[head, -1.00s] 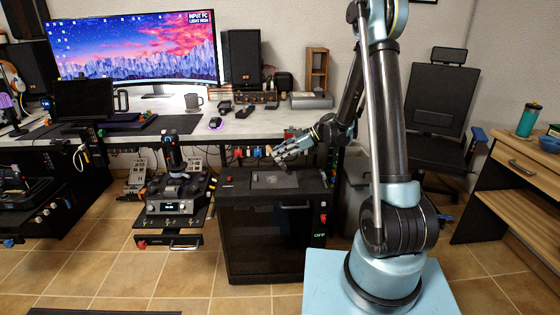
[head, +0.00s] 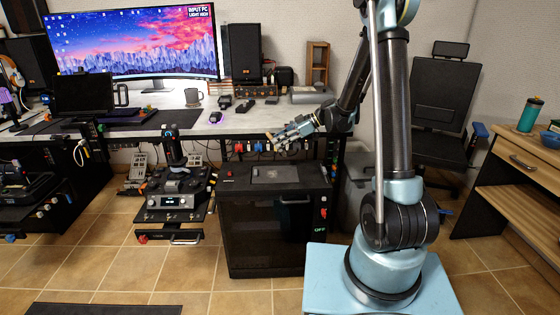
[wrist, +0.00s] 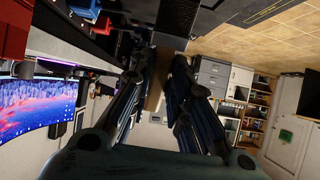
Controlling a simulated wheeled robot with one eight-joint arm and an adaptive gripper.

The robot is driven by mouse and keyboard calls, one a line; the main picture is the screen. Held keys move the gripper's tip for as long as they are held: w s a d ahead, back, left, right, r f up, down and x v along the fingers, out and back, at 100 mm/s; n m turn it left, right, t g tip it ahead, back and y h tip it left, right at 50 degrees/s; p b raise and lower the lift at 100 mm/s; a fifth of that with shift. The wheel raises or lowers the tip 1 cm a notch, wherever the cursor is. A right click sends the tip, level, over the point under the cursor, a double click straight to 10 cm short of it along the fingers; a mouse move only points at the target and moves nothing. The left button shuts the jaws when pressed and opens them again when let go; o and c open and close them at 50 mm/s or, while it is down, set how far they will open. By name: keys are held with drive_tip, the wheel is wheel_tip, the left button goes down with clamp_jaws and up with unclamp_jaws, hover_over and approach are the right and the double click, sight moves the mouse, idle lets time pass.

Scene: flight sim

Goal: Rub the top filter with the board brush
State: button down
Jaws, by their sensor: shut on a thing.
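The top filter (head: 275,174) is a flat grey panel set in the top of a black PC case (head: 262,235). My gripper (head: 280,138) is above and behind the filter, near the desk's front edge, apart from the case top. In the wrist view my gripper (wrist: 160,62) has its two dark fingers close together around a narrow brown, wood-like piece (wrist: 154,92), which looks like the board brush. Its bristles cannot be made out, and the fingers hide much of it. In the head view the brush is too small to tell.
The desk (head: 225,125) runs behind the case, with several small tools hanging under its front edge. A flight-stick stand (head: 172,190) is left of the case. An office chair (head: 443,105) and a wooden cabinet (head: 530,185) are at right. Tiled floor in front is mostly clear.

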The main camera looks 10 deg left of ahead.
drive_tip(key=s+a+r, duration=0.4)
drive_tip(key=a, duration=0.3)
drive_tip(key=shift+w+d+f, duration=0.1)
drive_tip(key=shift+f, duration=2.45)
